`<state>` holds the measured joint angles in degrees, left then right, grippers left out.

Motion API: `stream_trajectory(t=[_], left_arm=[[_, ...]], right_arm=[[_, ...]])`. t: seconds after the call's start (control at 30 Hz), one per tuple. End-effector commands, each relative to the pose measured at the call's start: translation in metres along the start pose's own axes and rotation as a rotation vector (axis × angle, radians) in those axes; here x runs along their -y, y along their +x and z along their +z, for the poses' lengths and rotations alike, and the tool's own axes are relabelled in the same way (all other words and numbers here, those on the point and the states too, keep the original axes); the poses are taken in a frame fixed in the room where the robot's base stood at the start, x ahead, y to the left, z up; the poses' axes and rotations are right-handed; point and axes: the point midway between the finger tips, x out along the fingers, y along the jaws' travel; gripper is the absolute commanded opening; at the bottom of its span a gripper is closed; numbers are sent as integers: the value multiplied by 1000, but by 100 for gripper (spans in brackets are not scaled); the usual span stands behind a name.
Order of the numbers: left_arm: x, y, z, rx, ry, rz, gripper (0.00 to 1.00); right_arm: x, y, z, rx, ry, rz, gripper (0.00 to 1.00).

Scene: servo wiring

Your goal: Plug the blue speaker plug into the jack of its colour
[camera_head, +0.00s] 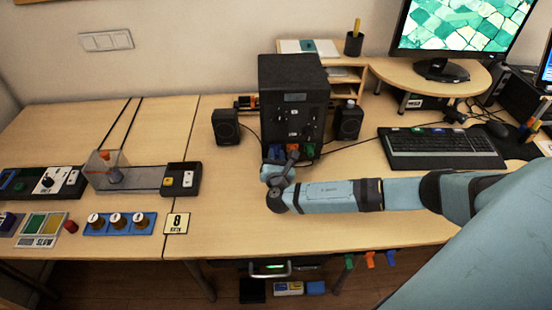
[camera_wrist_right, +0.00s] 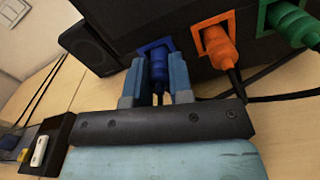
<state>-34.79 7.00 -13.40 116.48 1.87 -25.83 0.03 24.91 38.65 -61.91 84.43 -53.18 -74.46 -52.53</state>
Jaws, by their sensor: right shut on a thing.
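The blue speaker plug (camera_wrist_right: 158,70) sits between the two fingers of my right gripper (camera_wrist_right: 154,78), which is shut on it. The plug's front end meets the blue-framed jack (camera_wrist_right: 148,47) on the black computer case (camera_head: 291,85). How deep it sits in the jack cannot be told. In the head view my right gripper (camera_head: 282,163) is at the lower front of the case, and the plug is mostly hidden there. An orange plug (camera_wrist_right: 217,46) and a green plug (camera_wrist_right: 292,22) sit in the jacks of their colours to the right. My left gripper is not in view.
A keyboard (camera_head: 440,147) lies to the right. Dark cables run close by the orange and green plugs. The desk left of my right gripper is clear (camera_head: 228,180).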

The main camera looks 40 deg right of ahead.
Motion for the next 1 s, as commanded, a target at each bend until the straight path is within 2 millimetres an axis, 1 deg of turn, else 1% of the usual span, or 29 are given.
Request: stream_trajectory(t=[0.13,0.17,0.2,0.27,0.57,0.67,0.77,1.0], left_arm=[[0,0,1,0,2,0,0],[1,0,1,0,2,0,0],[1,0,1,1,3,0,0],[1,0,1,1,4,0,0],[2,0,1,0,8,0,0],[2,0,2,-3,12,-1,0],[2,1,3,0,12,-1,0],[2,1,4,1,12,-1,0]], right_arm=[[0,4,0,1,1,0,0],[0,4,0,0,0,0,27],[0,3,0,0,0,0,37],[0,3,0,0,0,0,50],[0,3,0,0,0,0,50],[0,-4,-1,-2,0,1,50],[0,-20,-1,-3,1,2,50],[0,-76,-1,-4,2,1,50]])
